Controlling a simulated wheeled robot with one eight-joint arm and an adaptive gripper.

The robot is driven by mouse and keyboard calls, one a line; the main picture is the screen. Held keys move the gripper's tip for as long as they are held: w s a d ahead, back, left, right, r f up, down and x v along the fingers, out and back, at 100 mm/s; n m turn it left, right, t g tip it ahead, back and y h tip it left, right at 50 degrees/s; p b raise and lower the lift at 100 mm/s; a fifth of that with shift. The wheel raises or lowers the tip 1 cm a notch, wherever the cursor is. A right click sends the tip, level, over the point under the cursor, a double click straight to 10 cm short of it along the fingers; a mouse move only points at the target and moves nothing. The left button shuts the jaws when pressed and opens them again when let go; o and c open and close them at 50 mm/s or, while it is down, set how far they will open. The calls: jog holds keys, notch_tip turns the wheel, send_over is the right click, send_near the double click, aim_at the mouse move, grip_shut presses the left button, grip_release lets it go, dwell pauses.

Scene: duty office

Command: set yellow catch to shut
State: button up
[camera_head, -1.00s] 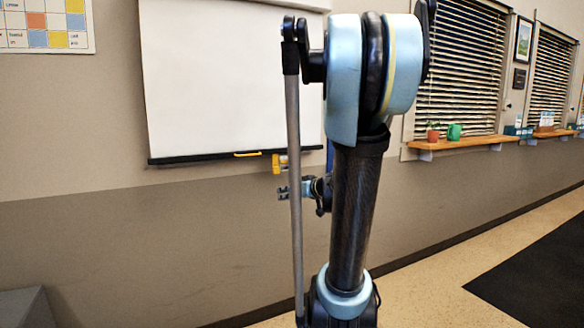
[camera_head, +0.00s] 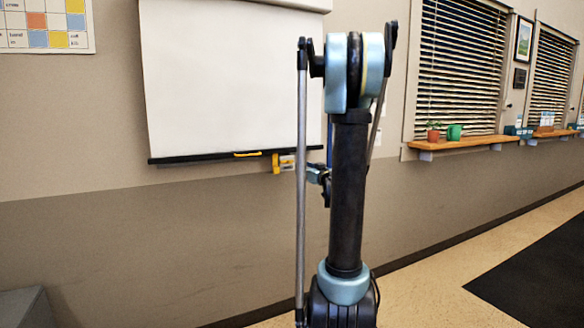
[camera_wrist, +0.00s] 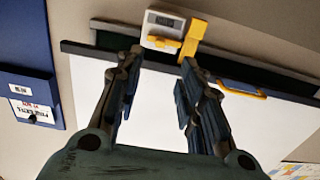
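The yellow catch (camera_head: 276,163) is on the wall at the right end of the black bar under the white screen. In the wrist view the yellow catch (camera_wrist: 193,40) shows at the top, beside a small pale box with a grey display (camera_wrist: 165,22). A yellow strip runs along the box's lower edge. My gripper (camera_wrist: 159,64) is open and empty, its two fingers pointing at the box and catch. In the wrist view its tips lie just below them, with no clear contact. In the head view my gripper (camera_head: 315,174) is partly hidden by my arm.
The white roll-down screen (camera_head: 230,80) has a yellow handle (camera_head: 248,154) on its black bar (camera_head: 190,159). A blue panel with a document holder (camera_wrist: 30,95) is at the left of the wrist view. A wooden shelf (camera_head: 470,143) juts out on the right.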

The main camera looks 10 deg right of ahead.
aim_at(291, 163)
jog(key=x, duration=1.2)
grip_shut()
